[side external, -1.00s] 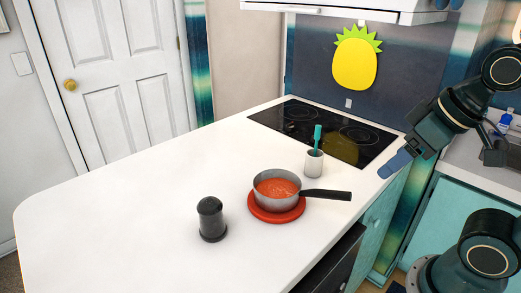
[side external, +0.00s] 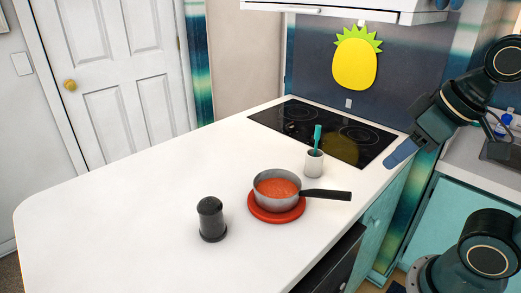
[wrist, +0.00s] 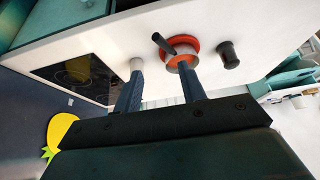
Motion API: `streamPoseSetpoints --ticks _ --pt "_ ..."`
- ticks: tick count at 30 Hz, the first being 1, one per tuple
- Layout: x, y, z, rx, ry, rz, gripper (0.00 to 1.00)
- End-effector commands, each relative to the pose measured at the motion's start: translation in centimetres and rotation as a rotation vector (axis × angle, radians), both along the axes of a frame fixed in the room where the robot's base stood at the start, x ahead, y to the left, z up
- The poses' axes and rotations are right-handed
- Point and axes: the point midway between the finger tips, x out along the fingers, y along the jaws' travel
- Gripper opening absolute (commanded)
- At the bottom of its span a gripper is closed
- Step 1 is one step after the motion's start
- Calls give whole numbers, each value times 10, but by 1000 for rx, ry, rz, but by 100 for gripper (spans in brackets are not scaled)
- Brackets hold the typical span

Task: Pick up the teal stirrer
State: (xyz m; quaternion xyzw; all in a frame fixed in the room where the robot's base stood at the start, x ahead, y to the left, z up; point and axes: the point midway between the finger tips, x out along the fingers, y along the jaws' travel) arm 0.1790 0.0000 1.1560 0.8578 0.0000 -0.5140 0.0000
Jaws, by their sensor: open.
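The teal stirrer (side external: 317,134) stands upright in a small white cup (side external: 314,165) on the counter, just in front of the cooktop. Its lower part is hidden inside the cup. My gripper (side external: 399,153) is open and empty, above the counter's right edge and to the right of the cup, well apart from it. In the wrist view my gripper (wrist: 161,69) shows two blue fingers spread apart. The cup (wrist: 136,64) appears there beyond the left fingertip, and I cannot make out the stirrer in that view.
A saucepan (side external: 262,190) of red sauce sits on a red round trivet (side external: 262,216), its black handle pointing right, in front of the cup. A dark lidded canister (side external: 211,219) stands to the left. The black cooktop (side external: 290,123) lies behind. The counter's left side is clear.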

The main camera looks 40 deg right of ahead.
Motion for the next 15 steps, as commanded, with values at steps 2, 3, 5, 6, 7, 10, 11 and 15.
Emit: streamPoseSetpoints --ticks 2,3,5,6,7,10,11,15 --pt "0 0 12 0 -5 0 41" --pt "0 0 18 0 -4 0 41" --pt "1 0 27 0 -4 0 41" --pt "1 0 33 0 -4 0 41" --pt "0 0 38 0 -4 0 41" --pt "9 0 39 33 -2 -55 41" --pt "12 0 39 45 -3 -76 41" --pt "28 0 38 117 -11 -180 41"
